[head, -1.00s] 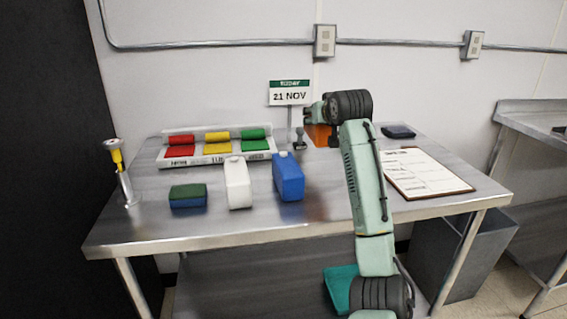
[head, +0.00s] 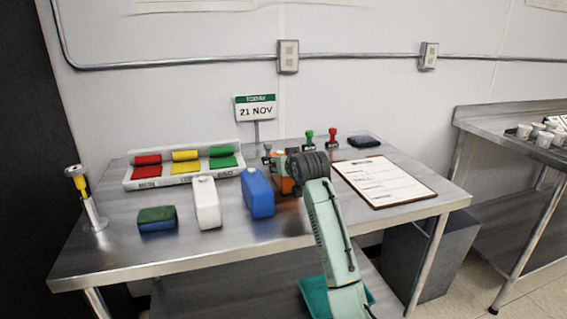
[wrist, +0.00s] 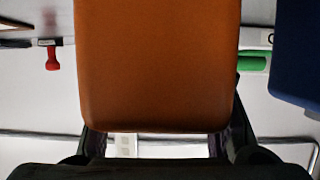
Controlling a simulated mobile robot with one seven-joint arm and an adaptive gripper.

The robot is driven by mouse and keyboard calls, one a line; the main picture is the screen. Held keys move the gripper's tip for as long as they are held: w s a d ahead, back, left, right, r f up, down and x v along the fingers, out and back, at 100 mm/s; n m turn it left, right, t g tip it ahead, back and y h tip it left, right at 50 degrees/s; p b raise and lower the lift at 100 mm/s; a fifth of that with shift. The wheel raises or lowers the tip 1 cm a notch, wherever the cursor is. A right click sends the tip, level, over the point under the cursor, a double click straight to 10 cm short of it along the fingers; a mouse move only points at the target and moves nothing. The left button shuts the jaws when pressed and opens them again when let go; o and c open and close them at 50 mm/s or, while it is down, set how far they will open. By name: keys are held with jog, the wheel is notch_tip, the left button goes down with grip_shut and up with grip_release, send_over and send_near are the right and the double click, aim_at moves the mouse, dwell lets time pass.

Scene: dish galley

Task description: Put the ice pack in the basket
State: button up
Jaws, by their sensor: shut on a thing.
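My gripper (head: 284,172) is over the steel table, beside the blue jug, and mostly hidden behind my own wrist in the head view. It is shut on an orange slab-like thing (wrist: 158,65) with rounded corners, which fills the middle of the wrist view between the fingers. A little of the orange thing (head: 285,186) shows in the head view. Whether it touches the table is hidden. No thing is clearly recognisable as the ice pack apart from this one, and its label is not visible. No basket is plainly seen; a teal thing (head: 314,298) low before the table is partly hidden by my arm.
A blue jug (head: 258,195) stands close left of my gripper, with a white jug (head: 206,203) and a green-topped blue sponge (head: 157,219) further left. A colour-sorted tray (head: 130,184) lies behind. A clipboard (head: 385,183) lies right. A grey bin (head: 440,255) stands below right.

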jog(key=shift+f, duration=0.15)
jog(key=o, duration=1.5)
jog(key=shift+o, duration=0.2)
jog(key=shift+r, duration=0.2)
jog(key=b+v, duration=0.2)
jog(key=v, duration=1)
jog(key=shift+b, duration=0.4)
